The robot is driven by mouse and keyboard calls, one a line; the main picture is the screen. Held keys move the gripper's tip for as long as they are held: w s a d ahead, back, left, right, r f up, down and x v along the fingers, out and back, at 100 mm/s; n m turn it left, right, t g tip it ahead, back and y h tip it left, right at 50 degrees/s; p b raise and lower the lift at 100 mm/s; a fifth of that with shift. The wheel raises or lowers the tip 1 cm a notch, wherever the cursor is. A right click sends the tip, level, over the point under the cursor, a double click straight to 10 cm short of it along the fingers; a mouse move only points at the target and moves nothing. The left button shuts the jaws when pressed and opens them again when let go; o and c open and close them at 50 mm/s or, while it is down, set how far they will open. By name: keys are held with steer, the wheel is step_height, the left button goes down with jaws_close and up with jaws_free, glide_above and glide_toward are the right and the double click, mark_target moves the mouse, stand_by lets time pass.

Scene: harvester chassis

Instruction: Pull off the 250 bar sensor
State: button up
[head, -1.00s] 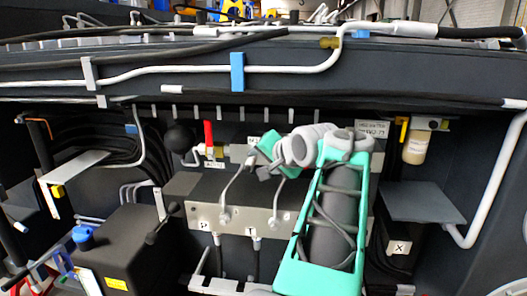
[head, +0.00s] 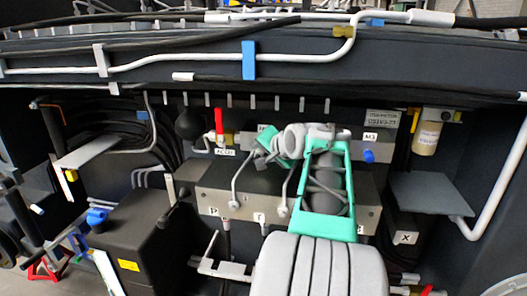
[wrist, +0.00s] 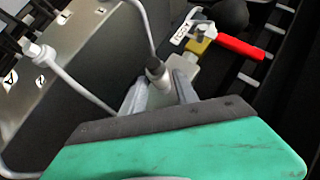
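My gripper (wrist: 160,92) points at a small upright fitting with a dark cap (wrist: 156,70) in the wrist view. This may be the 250 bar sensor, but no pressure marking is readable on it. The two grey fingers stand apart, one on each side of its pale lower body. Whether they touch it cannot be told. In the head view my gripper (head: 262,150) is at the upper metal block behind the lower manifold (head: 228,203). The fingertips and the fitting are hidden there.
A red-handled valve (head: 219,125) stands left of my gripper; its handle also shows in the wrist view (wrist: 240,46). Thin pipes (wrist: 75,75) rise from the manifold close by. A blue-capped fitting (head: 368,156) sits right of my arm. A grey shelf (head: 428,193) is farther right.

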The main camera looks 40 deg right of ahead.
jaws_close()
stand_by(0.7)
stand_by(1.1)
steer(key=shift+s+f, duration=0.1)
steer(key=s+a+b, duration=0.2)
steer(key=a, duration=0.1)
steer(key=shift+s+a, duration=0.1)
steer(key=shift+s, duration=0.1)
stand_by(0.7)
